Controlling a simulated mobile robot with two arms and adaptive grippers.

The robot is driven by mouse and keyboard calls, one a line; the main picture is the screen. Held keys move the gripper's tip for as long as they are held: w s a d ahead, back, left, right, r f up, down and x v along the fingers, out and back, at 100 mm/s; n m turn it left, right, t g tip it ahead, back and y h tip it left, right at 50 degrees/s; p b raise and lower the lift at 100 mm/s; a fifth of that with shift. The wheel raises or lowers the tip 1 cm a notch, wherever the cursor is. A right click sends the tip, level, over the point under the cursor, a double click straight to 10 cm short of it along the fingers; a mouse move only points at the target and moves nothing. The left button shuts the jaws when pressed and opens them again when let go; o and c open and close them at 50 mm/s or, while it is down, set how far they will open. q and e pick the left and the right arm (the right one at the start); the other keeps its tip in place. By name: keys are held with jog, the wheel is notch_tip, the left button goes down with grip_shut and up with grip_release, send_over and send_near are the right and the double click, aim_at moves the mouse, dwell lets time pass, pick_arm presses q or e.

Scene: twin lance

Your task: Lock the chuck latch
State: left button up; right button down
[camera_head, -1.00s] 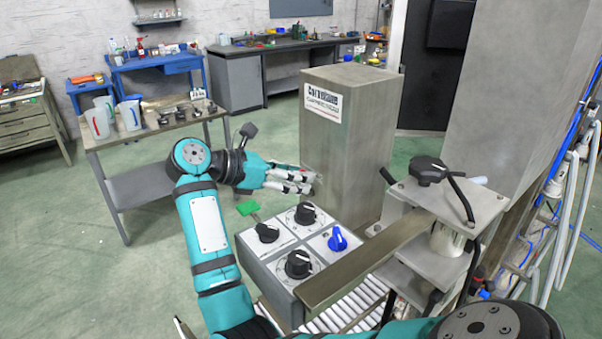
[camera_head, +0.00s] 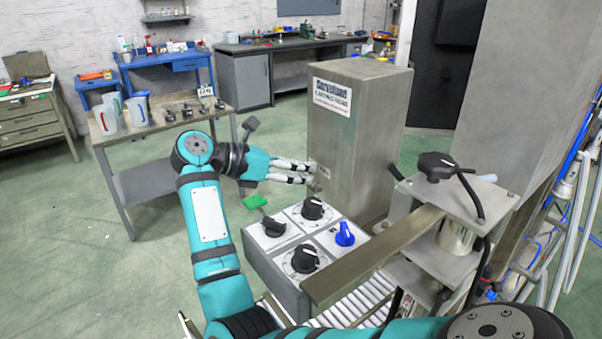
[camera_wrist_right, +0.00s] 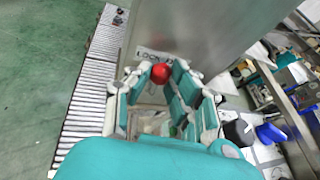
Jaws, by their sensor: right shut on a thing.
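My right arm reaches across the head view, and its right gripper (camera_head: 313,173) is at the left face of a tall metal housing (camera_head: 375,140). In the right wrist view the fingers close around a red ball knob (camera_wrist_right: 160,73), which I take to be the latch handle. The knob is in front of the housing's metal face (camera_wrist_right: 190,35), below a small label (camera_wrist_right: 150,54) too blurred to read surely. In the head view the fingers hide the knob. The latch's position cannot be told. My left gripper is out of view.
A control box (camera_head: 325,239) with black knobs and one blue knob (camera_head: 344,234) stands just below the gripper. A metal bar (camera_head: 370,262) and a clamp-like assembly (camera_head: 440,185) are at right. A side table (camera_head: 165,130) with jugs is at left. Green floor is open there.

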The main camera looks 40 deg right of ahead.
jog(key=shift+w+d+f+n+g+h+b, duration=0.1)
jog(key=shift+w+f+n+g+h+b, duration=0.15)
jog(key=shift+w+n+g+b, duration=0.55)
jog(key=shift+w+d+f+n+g+h+b, duration=0.15)
jog(key=shift+w+f+n+g+b, duration=0.3)
jog(key=shift+n+b, duration=0.6)
jog(key=shift+a+r, duration=0.1)
jog(key=shift+r, duration=0.05)
jog(key=c, duration=1.2)
grip_release()
jog(key=v, duration=1.2)
jog(key=shift+w+a, duration=0.1)
